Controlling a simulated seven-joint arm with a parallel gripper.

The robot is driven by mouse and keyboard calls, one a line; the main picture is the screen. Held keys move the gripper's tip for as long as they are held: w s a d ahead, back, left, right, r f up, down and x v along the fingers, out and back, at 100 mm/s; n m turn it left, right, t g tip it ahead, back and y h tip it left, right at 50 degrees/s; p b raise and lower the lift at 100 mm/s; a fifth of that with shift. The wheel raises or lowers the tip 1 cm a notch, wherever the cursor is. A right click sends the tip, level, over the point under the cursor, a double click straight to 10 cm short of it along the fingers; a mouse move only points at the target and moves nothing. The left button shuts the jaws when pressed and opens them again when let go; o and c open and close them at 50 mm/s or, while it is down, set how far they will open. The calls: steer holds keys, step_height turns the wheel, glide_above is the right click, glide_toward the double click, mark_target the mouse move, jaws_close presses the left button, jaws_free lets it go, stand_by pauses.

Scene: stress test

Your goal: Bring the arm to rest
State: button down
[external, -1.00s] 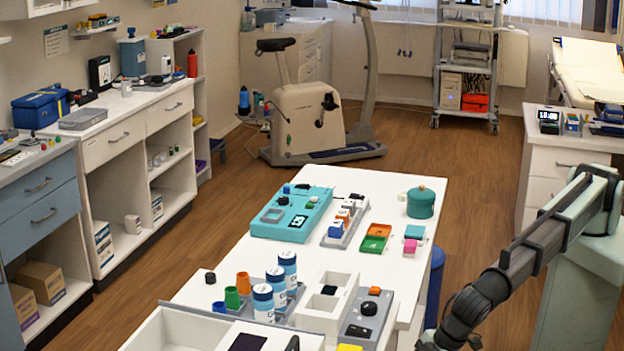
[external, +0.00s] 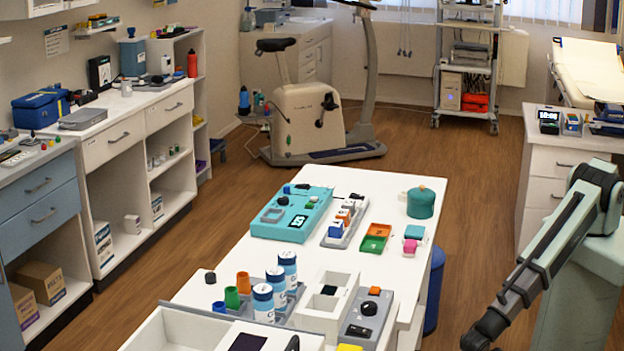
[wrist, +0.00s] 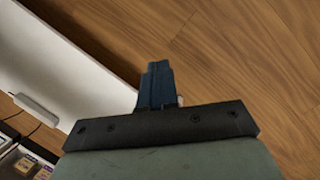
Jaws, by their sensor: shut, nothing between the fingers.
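My gripper (wrist: 157,68) shows in the wrist view, its dark blue fingers together and empty. Below it in that view is wooden floor, with a white panel along the left. In the external view my arm (external: 545,255) reaches down from the right side to the bottom edge, to the right of the white table (external: 255,255). My gripper is outside the external view.
The table holds a teal device (external: 292,212), several bottles, small blocks, trays and a teal pot (external: 421,203). A blue bin (external: 435,290) stands beside its right edge. A white cabinet (external: 545,190) stands behind my arm. Open floor lies between.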

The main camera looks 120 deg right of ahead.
steer(key=s+d+f+g+y, duration=0.1)
steer(key=s+f+g, duration=0.1)
steer(key=s, duration=1.1)
steer(key=s+d+f+g, duration=0.2)
steer(key=s+f, duration=0.1)
steer(key=s, duration=1.1)
steer(key=shift+s+d+g+y, duration=0.15)
steer(key=shift+s+g+y, duration=0.15)
steer(key=shift+y, duration=0.1)
steer(key=c, duration=1.9)
jaws_free()
